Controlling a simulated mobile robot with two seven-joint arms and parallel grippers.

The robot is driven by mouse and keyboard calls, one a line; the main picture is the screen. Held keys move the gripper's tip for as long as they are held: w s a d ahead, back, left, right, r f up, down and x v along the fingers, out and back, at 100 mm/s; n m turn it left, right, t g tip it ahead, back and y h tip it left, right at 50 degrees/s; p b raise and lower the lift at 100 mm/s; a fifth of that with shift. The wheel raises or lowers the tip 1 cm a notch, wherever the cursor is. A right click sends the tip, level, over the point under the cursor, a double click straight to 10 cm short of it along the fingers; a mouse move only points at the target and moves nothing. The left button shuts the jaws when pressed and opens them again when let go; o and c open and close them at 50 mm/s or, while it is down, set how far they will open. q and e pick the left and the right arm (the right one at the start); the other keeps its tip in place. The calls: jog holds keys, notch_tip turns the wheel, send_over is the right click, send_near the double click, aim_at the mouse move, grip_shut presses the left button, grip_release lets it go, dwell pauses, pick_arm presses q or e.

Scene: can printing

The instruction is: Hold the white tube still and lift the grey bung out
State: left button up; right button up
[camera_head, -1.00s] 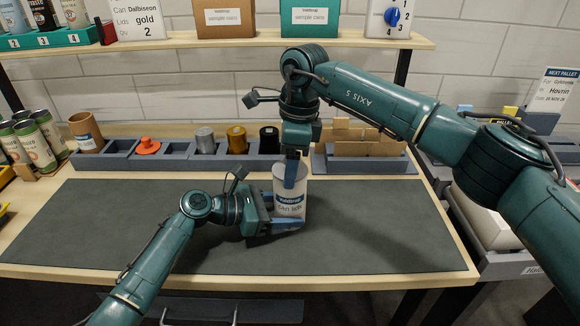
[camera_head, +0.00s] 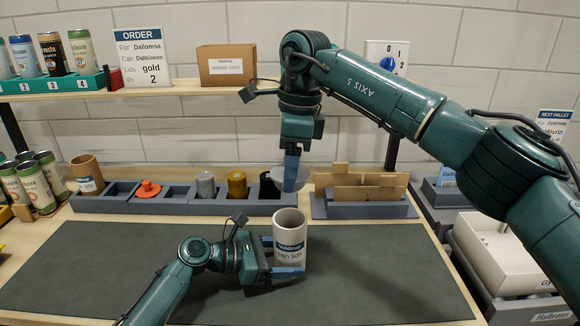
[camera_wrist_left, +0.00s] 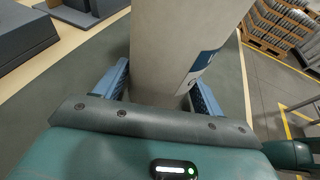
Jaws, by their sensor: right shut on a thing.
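The white tube (camera_head: 289,258), with a blue-and-white label, stands upright on the dark mat. Its open top faces up, and the inside bottom is hidden. My left gripper (camera_head: 280,274) is low on the tube, with one blue finger on either side and pressed close to it. The tube also fills the middle of the left wrist view (camera_wrist_left: 180,50) between the blue fingers (camera_wrist_left: 160,92). My right gripper (camera_head: 291,182) points down above the tube and is shut on the grey bung (camera_head: 302,178), which is clear of the rim. The fingers hide part of the bung.
Behind the tube is a grey tray (camera_head: 160,205) holding an orange piece (camera_head: 148,189) and grey, gold and black cylinders. A rack of tan cards (camera_head: 360,188) stands right of it. Several cans (camera_head: 35,180) stand at left. The dark mat (camera_head: 390,265) is bare at right.

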pick_arm(q)
jog(key=o, duration=0.4)
jog(key=shift+c, duration=0.2)
